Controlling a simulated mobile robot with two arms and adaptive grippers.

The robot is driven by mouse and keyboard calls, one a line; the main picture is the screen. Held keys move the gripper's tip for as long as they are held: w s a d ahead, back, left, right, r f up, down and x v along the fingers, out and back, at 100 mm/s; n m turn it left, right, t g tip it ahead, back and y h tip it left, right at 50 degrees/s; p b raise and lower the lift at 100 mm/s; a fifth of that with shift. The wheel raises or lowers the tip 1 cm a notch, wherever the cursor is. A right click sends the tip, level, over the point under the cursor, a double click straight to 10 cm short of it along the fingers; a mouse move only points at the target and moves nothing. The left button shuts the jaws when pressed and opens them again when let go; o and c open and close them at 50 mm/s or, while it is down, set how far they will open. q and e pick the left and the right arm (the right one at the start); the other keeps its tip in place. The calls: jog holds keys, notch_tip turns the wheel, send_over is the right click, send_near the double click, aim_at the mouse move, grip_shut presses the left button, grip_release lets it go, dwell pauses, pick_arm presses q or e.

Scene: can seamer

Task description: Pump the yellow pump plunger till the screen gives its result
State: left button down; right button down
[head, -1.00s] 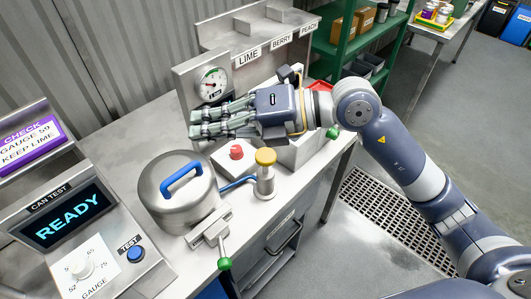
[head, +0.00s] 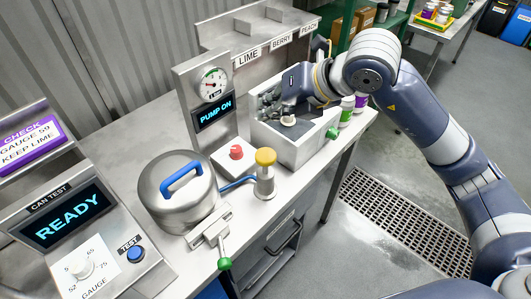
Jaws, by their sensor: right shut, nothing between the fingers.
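The yellow pump plunger (head: 265,156) stands upright on its metal pump, joined by a blue hose to the lidded metal pot (head: 177,190). A small screen (head: 214,113) under the gauge dial reads "PUMP ON". A larger screen (head: 66,215) at the lower left reads "READY". My right gripper (head: 287,121) is shut and empty, at the light grey open box behind and to the right of the plunger. It is apart from the plunger, and its fingers are partly hidden. My left gripper is not in view.
The grey box (head: 302,150) stands beyond the pump, with small bottles (head: 347,110) beside it. A red button (head: 236,152) is left of the plunger. A green-knobbed clamp (head: 224,263) is in front. The space directly above the plunger is clear.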

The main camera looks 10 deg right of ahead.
jog(key=shift+f, duration=0.15)
jog(key=b, duration=0.5)
send_over(270, 153)
notch_tip(270, 153, down, 7)
jog(key=shift+w+a+f, duration=0.1)
jog(key=shift+w+a, duration=0.05)
jog(key=shift+f+b, duration=0.6)
jog(key=shift+f, duration=0.1)
dwell(0.5)
jog(key=shift+f+b, duration=0.4)
jog(key=shift+b, duration=0.15)
jog(key=shift+f+b, duration=2.1)
dwell(1.5)
dwell(0.4)
jog(key=shift+r+p, duration=1.65)
jog(key=shift+r, duration=0.95)
